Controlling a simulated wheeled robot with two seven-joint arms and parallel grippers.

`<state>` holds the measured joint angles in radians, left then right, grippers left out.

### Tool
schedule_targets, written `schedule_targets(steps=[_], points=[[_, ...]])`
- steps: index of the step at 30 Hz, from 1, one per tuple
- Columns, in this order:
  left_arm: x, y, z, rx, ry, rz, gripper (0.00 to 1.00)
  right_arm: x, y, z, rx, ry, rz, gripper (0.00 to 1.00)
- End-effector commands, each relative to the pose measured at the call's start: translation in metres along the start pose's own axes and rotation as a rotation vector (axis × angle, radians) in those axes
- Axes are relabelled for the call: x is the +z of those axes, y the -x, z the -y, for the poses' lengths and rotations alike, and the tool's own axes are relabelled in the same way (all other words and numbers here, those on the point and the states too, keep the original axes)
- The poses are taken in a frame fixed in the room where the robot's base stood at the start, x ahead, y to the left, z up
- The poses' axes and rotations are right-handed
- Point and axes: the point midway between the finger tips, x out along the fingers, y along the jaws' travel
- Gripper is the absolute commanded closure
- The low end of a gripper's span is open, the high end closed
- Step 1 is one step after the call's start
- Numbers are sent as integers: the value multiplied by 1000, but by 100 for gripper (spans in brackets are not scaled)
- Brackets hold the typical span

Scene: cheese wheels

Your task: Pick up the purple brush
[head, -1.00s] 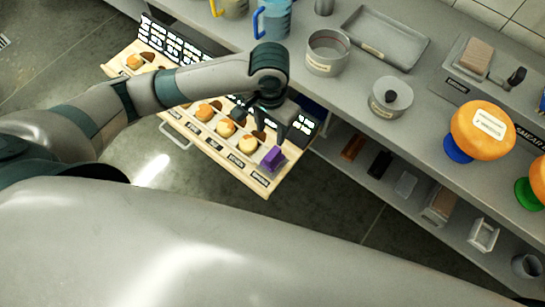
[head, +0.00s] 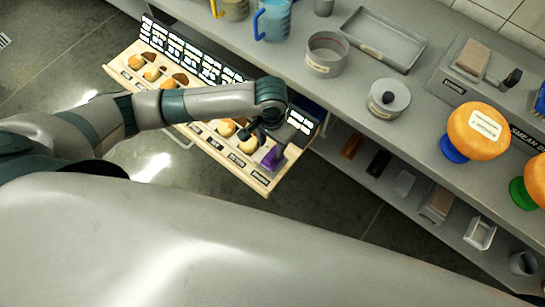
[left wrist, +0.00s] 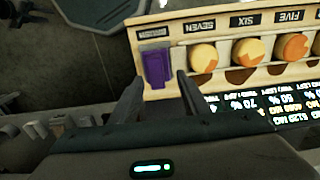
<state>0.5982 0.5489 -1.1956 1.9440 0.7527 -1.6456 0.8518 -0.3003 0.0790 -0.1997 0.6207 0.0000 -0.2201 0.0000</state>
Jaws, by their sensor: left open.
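The purple brush (head: 271,159) lies at the near right end of the pale wooden drawer (head: 262,189), in the last place of the row. In the left wrist view the brush (left wrist: 157,66) shows as a purple block just beyond the fingertips. My left gripper (head: 262,145) is open above that end of the drawer. In the left wrist view its two fingers (left wrist: 160,84) stand apart with the brush ahead between them, and nothing is held. The head view does not show clearly whether a finger touches the brush. My right gripper is not in view.
Several cheese wheels (left wrist: 203,57) sit beside the brush in a labelled row. A dark sign panel (head: 188,55) stands along the drawer's back.

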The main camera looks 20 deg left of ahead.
Motion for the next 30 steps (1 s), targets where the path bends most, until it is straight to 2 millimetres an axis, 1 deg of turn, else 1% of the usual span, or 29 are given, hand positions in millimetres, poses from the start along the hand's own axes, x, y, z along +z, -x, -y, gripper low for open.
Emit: schedule_targets(steps=[2,8,9,13,17,29,30], points=[[2,-4,-2,-1,0,4,58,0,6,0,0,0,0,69],[3,-27,-7,-1,0,4,58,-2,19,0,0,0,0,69],[2,-33,-6,-2,1,4,58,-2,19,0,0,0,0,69],[2,-45,-6,-2,0,2,58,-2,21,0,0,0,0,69],[2,-49,-6,-1,-1,1,58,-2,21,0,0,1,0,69],[2,-49,-6,-1,-1,0,58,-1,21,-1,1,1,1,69],[2,-49,-6,-1,-1,0,67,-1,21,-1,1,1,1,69]])
